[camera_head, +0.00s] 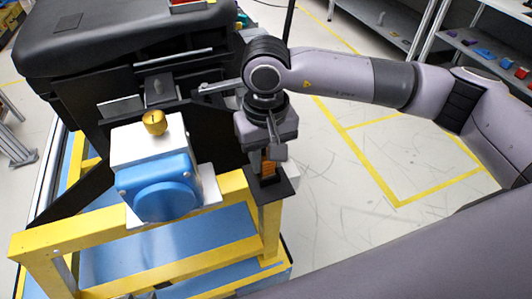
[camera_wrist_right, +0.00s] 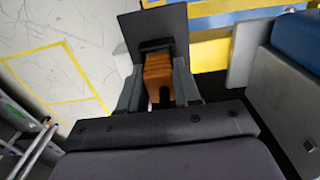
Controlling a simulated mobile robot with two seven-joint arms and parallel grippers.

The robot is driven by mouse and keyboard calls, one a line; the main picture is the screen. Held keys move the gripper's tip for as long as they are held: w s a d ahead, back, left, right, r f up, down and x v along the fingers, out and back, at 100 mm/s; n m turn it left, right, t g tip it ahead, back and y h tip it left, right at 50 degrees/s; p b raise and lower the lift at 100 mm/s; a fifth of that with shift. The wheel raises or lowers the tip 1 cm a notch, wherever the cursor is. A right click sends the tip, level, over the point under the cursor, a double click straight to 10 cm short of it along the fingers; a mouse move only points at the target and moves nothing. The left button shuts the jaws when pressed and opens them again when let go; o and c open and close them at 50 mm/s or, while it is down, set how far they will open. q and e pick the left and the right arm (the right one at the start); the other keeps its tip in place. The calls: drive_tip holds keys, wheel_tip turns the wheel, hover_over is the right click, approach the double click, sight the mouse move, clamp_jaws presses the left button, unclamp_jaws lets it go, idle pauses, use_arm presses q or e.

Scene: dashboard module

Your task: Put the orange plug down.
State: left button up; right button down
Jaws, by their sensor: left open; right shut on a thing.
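The orange plug (camera_wrist_right: 158,72) is between the two grey fingers of my right gripper (camera_wrist_right: 158,88) in the right wrist view. The gripper is shut on it. The plug's far end is at a dark slot in a black plate (camera_wrist_right: 160,20); I cannot tell how deep it sits. In the head view my right gripper (camera_head: 267,156) points down over the black plate (camera_head: 272,190) at the right end of the yellow frame. A little of the orange plug (camera_head: 268,168) shows below it. My left gripper is not in view.
A white and blue box with a yellow knob (camera_head: 154,123) stands on the yellow frame (camera_head: 95,222), left of my right gripper. A black dashboard module (camera_head: 130,35) lies behind. Grey shelves (camera_head: 480,55) stand at the back right. The floor (camera_head: 335,215) to the right is clear.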

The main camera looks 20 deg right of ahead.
sight(266, 155)
drive_tip(key=shift+f, duration=0.1)
drive_tip(key=c, duration=1.2)
unclamp_jaws()
drive_tip(key=shift+f, duration=0.1)
drive_tip(key=o, duration=0.4)
drive_tip(key=shift+r, duration=0.35)
wheel_tip(266, 155, up, 12)
drive_tip(key=shift+f+b, duration=0.1)
drive_tip(key=shift+b, duration=0.55)
